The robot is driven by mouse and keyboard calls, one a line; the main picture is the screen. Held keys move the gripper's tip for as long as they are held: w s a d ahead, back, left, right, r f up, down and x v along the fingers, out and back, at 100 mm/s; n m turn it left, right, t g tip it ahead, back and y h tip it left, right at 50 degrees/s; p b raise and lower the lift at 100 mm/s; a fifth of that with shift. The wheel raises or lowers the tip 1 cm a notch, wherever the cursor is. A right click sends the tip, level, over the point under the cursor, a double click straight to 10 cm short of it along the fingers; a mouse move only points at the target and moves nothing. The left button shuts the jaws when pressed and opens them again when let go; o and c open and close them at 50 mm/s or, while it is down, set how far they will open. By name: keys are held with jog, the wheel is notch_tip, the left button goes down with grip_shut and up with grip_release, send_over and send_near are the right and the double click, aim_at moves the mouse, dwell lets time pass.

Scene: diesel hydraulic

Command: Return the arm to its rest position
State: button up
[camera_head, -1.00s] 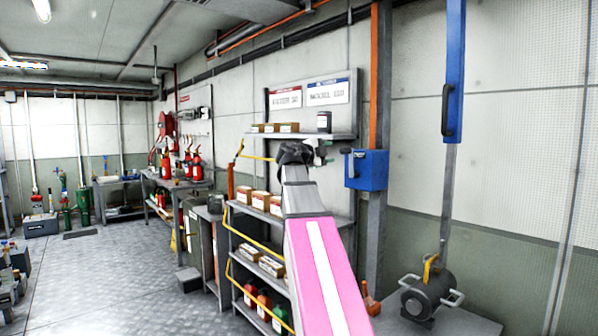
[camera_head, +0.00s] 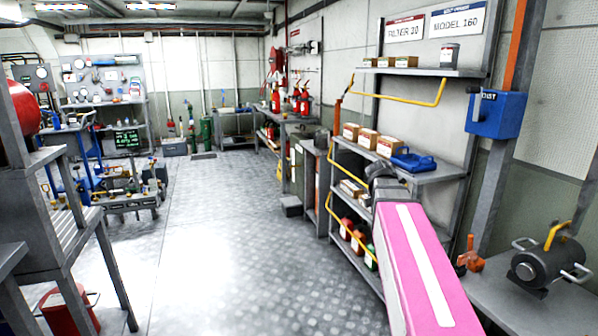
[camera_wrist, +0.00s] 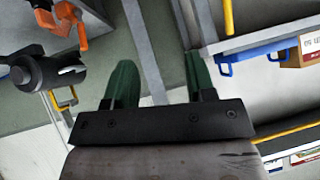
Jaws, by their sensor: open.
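My pink arm (camera_head: 422,262) with a white stripe reaches forward from the lower right in the head view. Its dark wrist end is beside the front of the grey shelf unit, and the fingertips cannot be made out there. In the wrist view, my gripper (camera_wrist: 160,80) has two green fingers spread apart with nothing between them. A blue tray (camera_head: 413,162) rests on the middle shelf (camera_head: 440,174), apart from the gripper. Blue tray parts also show at the right of the wrist view (camera_wrist: 272,55).
Yellow rails (camera_head: 400,101) jut from the shelf unit. Cardboard boxes (camera_head: 368,138) stand beside the tray. A grey motor-like unit (camera_head: 535,266) sits on the bench at right, below a blue wall box (camera_head: 495,114). A metal rack (camera_head: 60,225) stands at left. The middle floor is open.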

jog(key=s+a+f+n+g+y, duration=0.1)
jog(key=s+a+f+n, duration=0.3)
jog(key=f, duration=0.5)
jog(key=s+a+f+n+g+y, duration=0.2)
jog(key=s+a+f+n+y, duration=0.2)
jog(key=s+a+f, duration=0.3)
jog(key=s+a+f+n+g+y, duration=0.2)
jog(key=s+a+f+n, duration=0.3)
jog(key=f, duration=0.8)
jog(key=shift+s+a+f+n+y, duration=0.25)
jog(key=shift+a+n+y, duration=0.35)
jog(key=shift+a, duration=0.15)
